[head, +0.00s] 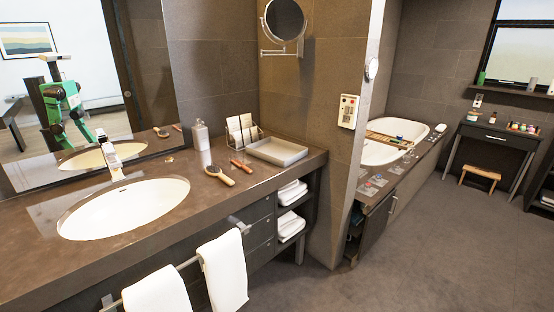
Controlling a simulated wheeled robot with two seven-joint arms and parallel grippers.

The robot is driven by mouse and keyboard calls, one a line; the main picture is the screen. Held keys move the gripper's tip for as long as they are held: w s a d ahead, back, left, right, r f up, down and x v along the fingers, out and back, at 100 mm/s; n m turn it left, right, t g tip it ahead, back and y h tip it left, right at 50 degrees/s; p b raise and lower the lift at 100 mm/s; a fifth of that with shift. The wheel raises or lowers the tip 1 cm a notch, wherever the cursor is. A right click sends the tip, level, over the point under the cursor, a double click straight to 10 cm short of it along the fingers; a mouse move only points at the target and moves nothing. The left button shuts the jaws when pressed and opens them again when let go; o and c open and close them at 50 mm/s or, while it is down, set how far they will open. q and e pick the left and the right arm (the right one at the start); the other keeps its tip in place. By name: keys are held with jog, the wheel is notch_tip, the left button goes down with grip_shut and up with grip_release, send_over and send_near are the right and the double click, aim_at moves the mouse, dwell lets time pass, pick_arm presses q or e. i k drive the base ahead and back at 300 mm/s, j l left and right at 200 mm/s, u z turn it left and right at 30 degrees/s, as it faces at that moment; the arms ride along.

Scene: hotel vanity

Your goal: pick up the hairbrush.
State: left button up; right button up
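The hairbrush (218,175) lies on the dark vanity counter (130,245), right of the sink. It has a dark oval head toward the back left and a light wooden handle toward the front right. Nothing covers it. Neither of my grippers shows directly in the head view. My green body appears only as a small reflection in the mirror at the left, too small to read the grippers there.
A white oval sink (125,210) with a tap (112,158) lies left of the brush. A soap dispenser (201,140), an orange-handled item (241,166), a card holder (243,133) and a grey tray (276,151) stand nearby. Towels (224,270) hang on the front rail.

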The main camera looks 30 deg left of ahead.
aim_at(211, 170)
jog(key=i+u, duration=0.1)
jog(key=i, duration=0.35)
jog(key=i+l+u, duration=0.1)
jog(key=i, duration=0.35)
jog(key=i+l+u, duration=0.1)
jog(key=i, duration=0.35)
jog(key=l, duration=0.1)
